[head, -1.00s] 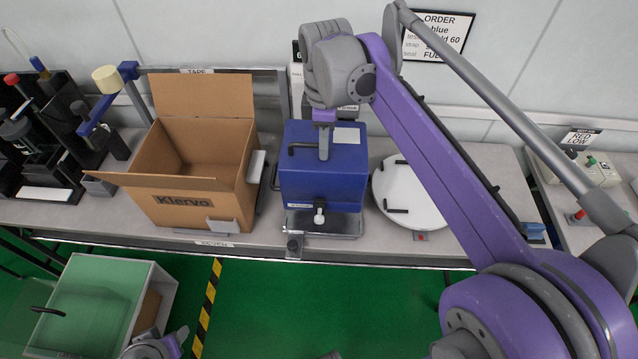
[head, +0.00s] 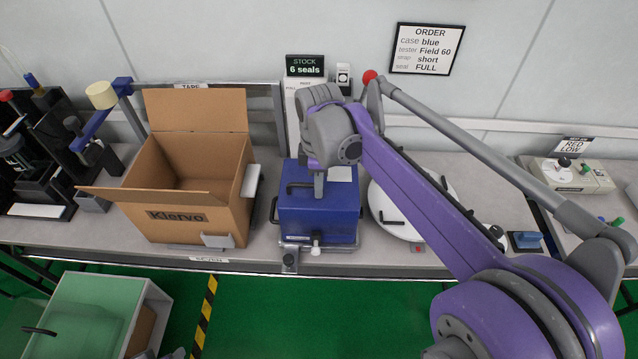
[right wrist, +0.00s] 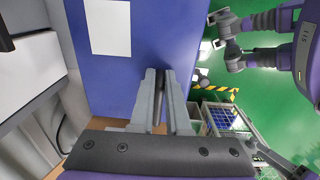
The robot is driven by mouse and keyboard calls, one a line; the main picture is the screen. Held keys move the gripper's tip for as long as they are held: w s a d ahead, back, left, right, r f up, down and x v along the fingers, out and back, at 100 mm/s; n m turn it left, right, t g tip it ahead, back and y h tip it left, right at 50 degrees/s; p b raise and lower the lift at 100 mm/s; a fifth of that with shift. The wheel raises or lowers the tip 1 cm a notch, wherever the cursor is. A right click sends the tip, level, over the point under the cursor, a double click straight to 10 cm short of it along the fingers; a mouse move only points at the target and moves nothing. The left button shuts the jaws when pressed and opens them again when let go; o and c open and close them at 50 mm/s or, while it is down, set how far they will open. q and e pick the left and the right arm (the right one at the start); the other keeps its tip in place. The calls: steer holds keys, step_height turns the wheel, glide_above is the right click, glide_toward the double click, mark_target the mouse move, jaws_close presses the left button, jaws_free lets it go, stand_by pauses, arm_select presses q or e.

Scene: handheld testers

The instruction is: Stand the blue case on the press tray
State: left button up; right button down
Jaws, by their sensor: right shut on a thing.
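The blue case (head: 325,214) is upright over the press tray (head: 334,247), whose front edge shows just below the case. The case's bottom is at or very near the tray; I cannot tell whether it touches. My right gripper (head: 319,192) is shut on the case from above.
An open cardboard box (head: 180,218) stands close left of the case. A round white plate (head: 388,222) with dark handles lies close to the right, partly behind my right arm. The press column (head: 305,95) rises behind. The table front edge runs near the tray.

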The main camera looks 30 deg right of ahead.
steer(key=c, duration=0.9)
jaws_free()
step_height(320, 180, up, 12)
steer(key=p, duration=0.1)
steer(key=s+a+f+m+t+p, duration=0.1)
steer(key=s+a+f+m+t, duration=0.1)
steer(key=s+f+m, duration=0.3)
steer(key=s+a+f+m+t+p, duration=0.1)
steer(key=s+a+f+m+t, duration=0.2)
steer(key=s+f+m, duration=0.3)
steer(key=shift+s+a+f+m+p, duration=0.3)
steer(key=shift+s+a+f, duration=0.6)
steer(key=shift+s+f, duration=1.7)
